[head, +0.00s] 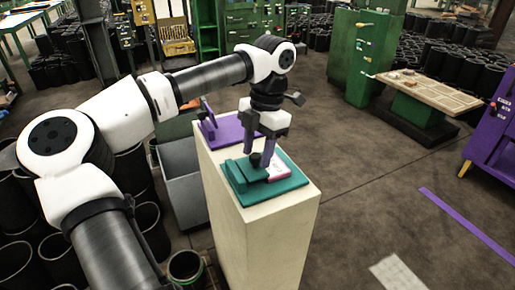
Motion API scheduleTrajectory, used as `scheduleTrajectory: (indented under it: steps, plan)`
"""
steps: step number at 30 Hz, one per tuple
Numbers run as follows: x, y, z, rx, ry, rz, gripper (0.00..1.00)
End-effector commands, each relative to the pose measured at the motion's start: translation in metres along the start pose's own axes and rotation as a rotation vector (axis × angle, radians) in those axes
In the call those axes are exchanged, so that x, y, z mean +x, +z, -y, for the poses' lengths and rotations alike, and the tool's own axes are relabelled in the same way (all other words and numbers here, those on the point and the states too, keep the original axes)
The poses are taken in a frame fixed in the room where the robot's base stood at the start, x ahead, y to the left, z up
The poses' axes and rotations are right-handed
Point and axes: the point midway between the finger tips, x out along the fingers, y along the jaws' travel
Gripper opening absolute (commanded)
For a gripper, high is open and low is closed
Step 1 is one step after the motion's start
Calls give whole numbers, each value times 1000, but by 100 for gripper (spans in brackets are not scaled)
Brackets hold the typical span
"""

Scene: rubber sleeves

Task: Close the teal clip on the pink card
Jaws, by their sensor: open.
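The teal clip (238,175) sits on top of a pale pedestal, with a flat teal base and a raised teal part at its left. The pink card (283,168), pink and white, lies on the right part of the teal base. My gripper (260,160) points down over the clip with its fingers apart, close to a dark knob by the clip's raised part. I cannot tell whether the fingers touch the clip or knob. The gripper hides part of the clip and of the card's left side.
A purple clip-like fixture (225,131) stands behind the teal one on the same narrow pedestal (262,225). A grey bin (183,180) and several black sleeves (150,225) crowd the left. The floor to the right is open, up to a green-based table (430,92).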

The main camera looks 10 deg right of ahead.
Motion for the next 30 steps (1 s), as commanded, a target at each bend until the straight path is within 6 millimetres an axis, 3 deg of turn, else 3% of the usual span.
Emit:
scheduleTrajectory:
  steps: [4, 8, 22, 30]
  plan:
    - [-5, 0, 0, -1, 1, 0, 46]
    - [-22, 1, 0, -2, 3, 1, 46]
    - [-124, 0, 0, -1, 3, 0, 46]
    - [-139, 0, 0, 0, 1, 1, 46]
